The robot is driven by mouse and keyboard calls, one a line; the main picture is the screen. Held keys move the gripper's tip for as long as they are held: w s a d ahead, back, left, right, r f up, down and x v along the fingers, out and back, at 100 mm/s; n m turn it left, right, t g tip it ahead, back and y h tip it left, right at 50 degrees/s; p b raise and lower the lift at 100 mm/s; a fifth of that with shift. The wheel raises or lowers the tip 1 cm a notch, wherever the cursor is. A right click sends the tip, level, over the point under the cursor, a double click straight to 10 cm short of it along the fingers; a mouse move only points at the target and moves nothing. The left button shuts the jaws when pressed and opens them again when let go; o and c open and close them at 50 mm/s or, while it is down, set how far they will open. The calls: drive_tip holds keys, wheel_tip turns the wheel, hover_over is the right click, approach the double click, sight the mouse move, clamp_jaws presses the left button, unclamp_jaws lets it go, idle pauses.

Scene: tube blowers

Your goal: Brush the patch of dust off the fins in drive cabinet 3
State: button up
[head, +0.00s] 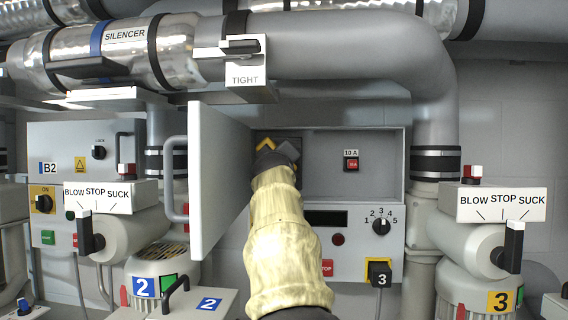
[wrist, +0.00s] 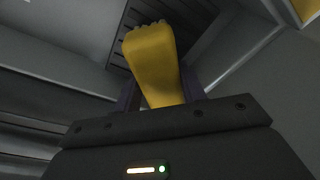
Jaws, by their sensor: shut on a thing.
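Drive cabinet 3 (head: 360,188) stands open, its door (head: 222,180) swung out to the left. My gripper (head: 273,158) is inside the opening at the left, mostly hidden behind my arm's cream sleeve. In the wrist view my gripper (wrist: 158,95) is shut on a yellow brush (wrist: 152,58), whose scalloped tip points away from me. Dark slatted fins (wrist: 122,62) lie beyond the brush. I cannot tell whether the patch is dust, or whether the brush touches the fins.
A red 10 A switch (head: 351,164) is on the cabinet's back wall, right of my gripper. A dial (head: 381,226) and a red stop button (head: 327,267) are below the opening. The open door stands close to my arm's left.

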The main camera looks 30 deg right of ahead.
drive_tip(key=shift+w+a, duration=0.15)
drive_tip(key=b+v, duration=0.3)
drive_tip(key=v, duration=0.1)
drive_tip(key=b+v, duration=0.1)
drive_tip(key=b, duration=0.1)
drive_tip(key=shift+s+a+r+b, duration=0.25)
drive_tip(key=shift+a+b, duration=0.1)
drive_tip(key=shift+a, duration=0.1)
idle(0.3)
drive_tip(key=b+v, duration=0.2)
drive_tip(key=v, duration=0.1)
drive_tip(key=shift+a+r, duration=0.15)
drive_tip(key=shift+r, duration=0.05)
